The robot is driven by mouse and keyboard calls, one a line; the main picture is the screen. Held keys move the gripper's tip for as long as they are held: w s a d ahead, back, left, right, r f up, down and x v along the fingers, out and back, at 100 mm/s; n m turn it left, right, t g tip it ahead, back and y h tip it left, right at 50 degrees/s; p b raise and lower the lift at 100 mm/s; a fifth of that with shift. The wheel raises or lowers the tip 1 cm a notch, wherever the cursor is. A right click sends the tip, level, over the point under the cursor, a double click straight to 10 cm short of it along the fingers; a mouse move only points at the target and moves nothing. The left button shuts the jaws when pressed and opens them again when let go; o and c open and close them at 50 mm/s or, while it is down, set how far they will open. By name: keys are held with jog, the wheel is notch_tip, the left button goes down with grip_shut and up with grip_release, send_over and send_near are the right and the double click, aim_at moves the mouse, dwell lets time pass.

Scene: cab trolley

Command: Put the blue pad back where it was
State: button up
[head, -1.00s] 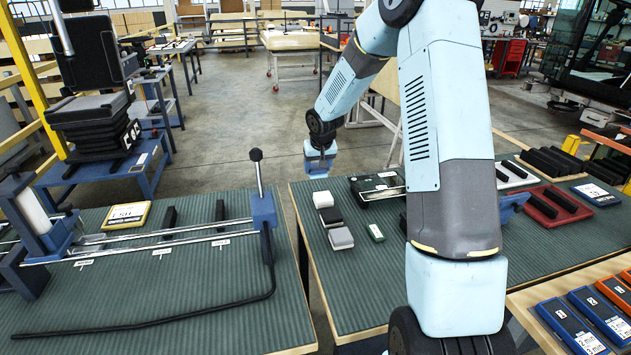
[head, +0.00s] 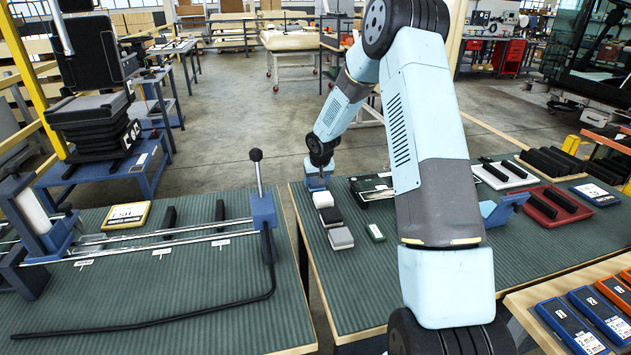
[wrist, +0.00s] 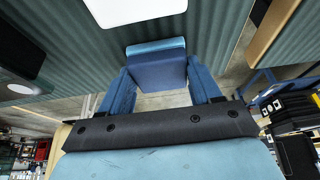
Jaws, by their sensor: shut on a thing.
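My gripper (head: 318,182) is at the far left corner of the right-hand green table, just behind a white pad (head: 323,199). In the wrist view my gripper (wrist: 158,80) has its two blue fingers shut on the blue pad (wrist: 157,68), which sits between the fingertips. In the head view the blue pad is hard to tell from the blue fingers. A black pad (head: 331,216) and a grey pad (head: 340,238) follow the white one in a row toward the front. I cannot tell whether the blue pad touches the table.
A black case (head: 372,189) and a small green box (head: 375,232) lie right of the row. A gap separates this table from the left table, which bears a rail fixture with an upright lever (head: 257,170). The green mat in front of the row is clear.

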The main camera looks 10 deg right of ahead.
jog(key=o, duration=1.3)
jog(key=s+r+h, duration=0.1)
jog(key=s+r, duration=1.1)
jog(key=r, duration=0.3)
jog(key=s+r+h, duration=0.1)
jog(key=s+r, duration=1.1)
jog(key=r, duration=0.2)
jog(key=s+r, duration=0.1)
jog(key=s, duration=0.7)
jog(key=s+r+y, duration=0.1)
jog(key=s+r, duration=0.1)
jog(key=s, duration=0.6)
jog(key=s+r+t+y, duration=0.1)
jog(key=s, duration=0.7)
jog(key=shift+s+a+r, duration=0.15)
jog(key=shift+a+r, duration=0.05)
jog(key=shift+r, duration=0.05)
